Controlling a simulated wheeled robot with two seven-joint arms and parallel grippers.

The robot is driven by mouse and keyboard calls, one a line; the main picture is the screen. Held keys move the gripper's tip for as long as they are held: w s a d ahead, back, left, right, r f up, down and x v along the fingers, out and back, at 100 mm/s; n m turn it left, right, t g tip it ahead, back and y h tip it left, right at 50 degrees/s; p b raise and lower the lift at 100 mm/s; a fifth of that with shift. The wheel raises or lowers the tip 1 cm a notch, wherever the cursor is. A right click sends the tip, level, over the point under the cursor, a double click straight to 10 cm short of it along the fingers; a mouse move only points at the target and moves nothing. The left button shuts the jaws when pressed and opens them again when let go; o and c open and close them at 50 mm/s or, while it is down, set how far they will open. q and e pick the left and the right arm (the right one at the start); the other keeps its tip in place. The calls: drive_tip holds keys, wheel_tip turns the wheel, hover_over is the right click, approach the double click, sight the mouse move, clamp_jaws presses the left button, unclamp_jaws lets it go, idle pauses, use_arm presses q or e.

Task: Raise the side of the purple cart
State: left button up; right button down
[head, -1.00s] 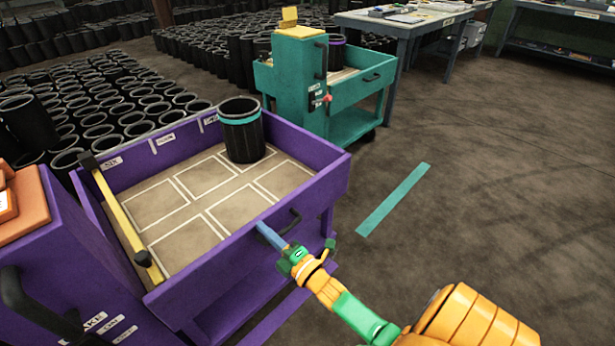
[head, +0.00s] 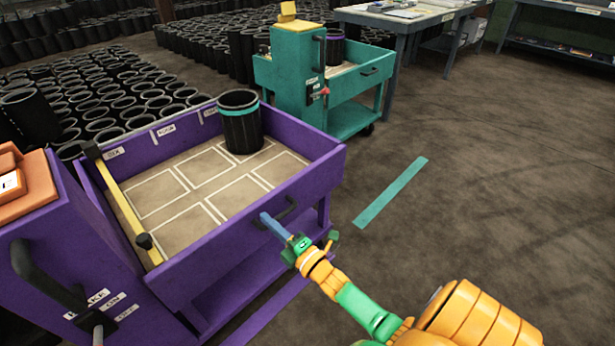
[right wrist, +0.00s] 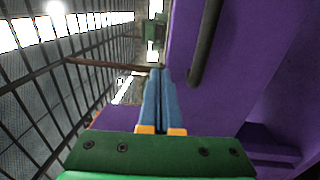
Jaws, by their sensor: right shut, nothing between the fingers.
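The purple cart (head: 170,247) stands at the left, with a beige tray bed marked by white outlines. Its near long side (head: 220,258) stands upright along the bed and carries a dark handle (head: 290,208). My right gripper (head: 265,217) is shut and empty, its blue fingers at the outer face of that side, just left of the handle. In the right wrist view, the closed fingers (right wrist: 155,75) point along the purple side (right wrist: 250,50), beside the dark handle bar (right wrist: 205,45). I cannot tell whether they touch the side. My left gripper is out of view.
A black sleeve with a teal band (head: 240,122) stands on the cart bed. A yellow bar (head: 122,205) crosses its left end. A teal cart (head: 300,88) stands behind. Many black sleeves fill the back left. The floor at right is open, with a teal strip (head: 390,192).

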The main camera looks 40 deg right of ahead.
drive_tip(key=s+d+p, duration=0.1)
drive_tip(key=s, duration=1)
drive_tip(key=s+a+f+m+g+h, duration=0.15)
drive_tip(key=s+f+m+g, duration=0.35)
drive_tip(key=f, duration=0.6)
drive_tip(key=s+a+f+m+g, duration=0.2)
drive_tip(key=s+f+m+g, duration=0.25)
drive_tip(key=f, duration=0.65)
drive_tip(key=s+a+f+m+g, duration=0.2)
drive_tip(key=s+f+m+g, duration=0.25)
drive_tip(key=s, duration=0.45)
drive_tip(key=s+a+f+m+g, duration=0.1)
drive_tip(key=s+f+m+g, duration=0.3)
drive_tip(key=s, duration=0.6)
use_arm(q)
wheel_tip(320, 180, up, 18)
drive_tip(key=p, duration=1.6)
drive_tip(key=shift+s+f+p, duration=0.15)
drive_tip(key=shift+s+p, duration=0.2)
use_arm(e)
wheel_tip(320, 180, up, 15)
drive_tip(key=n, duration=0.1)
drive_tip(key=shift+w, duration=0.45)
